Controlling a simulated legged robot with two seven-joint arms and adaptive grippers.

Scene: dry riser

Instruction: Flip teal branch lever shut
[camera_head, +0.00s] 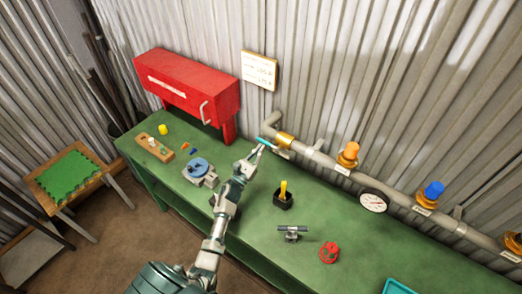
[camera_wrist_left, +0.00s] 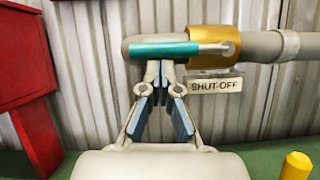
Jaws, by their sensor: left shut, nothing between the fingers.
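The teal lever (camera_wrist_left: 165,50) lies level across the front of the grey pipe end in the wrist view. Its metal shank runs right onto a brass valve body (camera_wrist_left: 214,46), above a SHUT-OFF label (camera_wrist_left: 214,86). In the head view the teal lever (camera_head: 266,143) shows at the pipe's left end, partly behind my gripper. My left gripper (camera_wrist_left: 160,68) is shut and empty, its fingertips just below the middle of the lever; I cannot tell whether they touch it. It also shows in the head view (camera_head: 259,150). My right gripper is in neither view.
A red cabinet (camera_head: 185,84) stands left of the valve. On the green bench (camera_head: 265,240) are a black cup (camera_head: 283,201) with a yellow handle, a blue round part (camera_head: 196,167) and a red wheel (camera_head: 329,252). The pipe carries orange (camera_head: 349,151) and blue (camera_head: 433,189) valves and a gauge (camera_head: 374,202).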

